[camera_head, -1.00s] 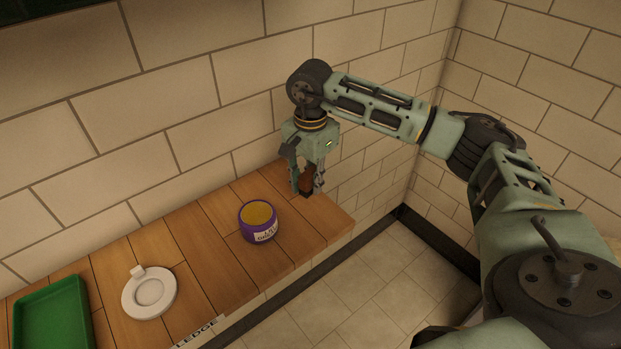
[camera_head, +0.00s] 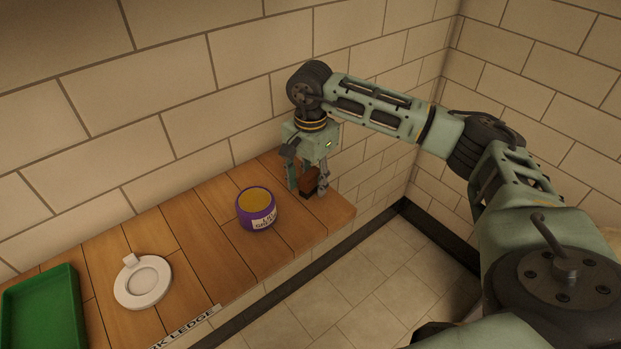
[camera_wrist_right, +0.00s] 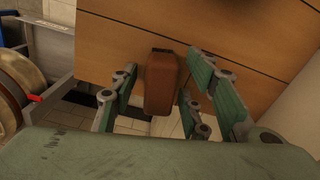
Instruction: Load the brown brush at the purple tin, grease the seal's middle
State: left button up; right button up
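The brown brush (camera_head: 310,182) is at the right end of the wooden ledge, with a dark lower end. My right gripper (camera_head: 307,187) is around it from above, fingers spread; in the right wrist view the brush (camera_wrist_right: 162,85) lies between the fingers (camera_wrist_right: 162,75) with gaps at both sides. Whether the brush touches the ledge is hard to tell. The purple tin (camera_head: 257,221), with a white label and yellow-brown grease on top, stands left of the gripper. The white ring-shaped seal (camera_head: 124,293) with a small tab lies farther left. My left gripper is out of view.
A green tray (camera_head: 73,300) lies at the ledge's left end. The wooden ledge (camera_head: 205,247) is bare between seal and tin. A tiled wall (camera_head: 160,150) runs behind it, and the tiled floor (camera_head: 370,270) lies beyond its front edge.

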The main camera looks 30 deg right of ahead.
jog(key=shift+r, duration=0.2)
dwell(0.5)
jog(key=shift+r+p, duration=0.3)
jog(key=shift+r, duration=0.05)
jog(key=shift+c, duration=0.5)
grip_shut()
jog(key=shift+r, duration=0.15)
jog(key=shift+r+p, duration=2.35)
jog(key=shift+r, duration=1.55)
